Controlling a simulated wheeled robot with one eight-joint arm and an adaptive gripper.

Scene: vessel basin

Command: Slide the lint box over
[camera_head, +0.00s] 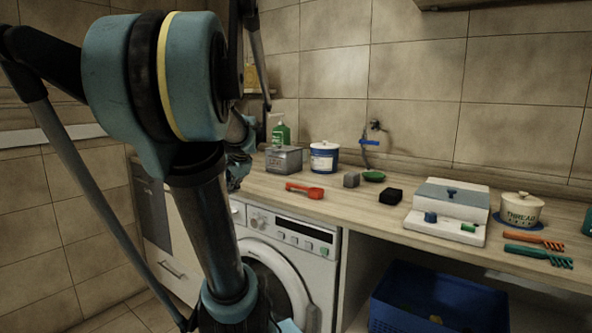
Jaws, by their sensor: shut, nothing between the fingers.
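A grey metal box (284,160) with dark lettering too small to read stands on the counter at the back, left of the white and blue pot; it appears to be the lint box. My gripper (238,178) is at the counter's left end, just left of the grey box and partly hidden behind my arm. It is shut and empty. I cannot tell whether it touches the box.
A green bottle (281,132) is behind.

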